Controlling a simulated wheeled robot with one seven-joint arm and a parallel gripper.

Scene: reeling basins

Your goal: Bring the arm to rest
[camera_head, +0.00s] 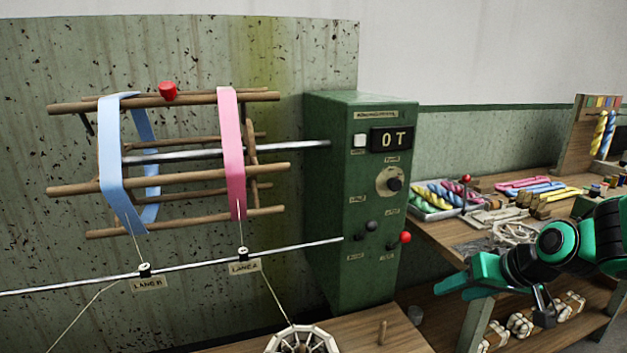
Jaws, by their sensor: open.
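My arm (590,240), green and black, reaches in from the right edge in the head view. My gripper (472,279) is at its left end, in front of the wooden workbench and to the right of the green machine cabinet. The jaws are open and I see nothing held in them. The gripper is small and dark in parts, so the exact place of each fingertip is hard to tell. It appears apart from the cabinet.
The green cabinet (350,200) has a display, knobs and a red-tipped lever (405,238). A wooden reel (180,187) carries blue and pink bands at left. A thin rod (200,262) crosses below. The workbench (440,238) holds a tray of coloured skeins (440,196).

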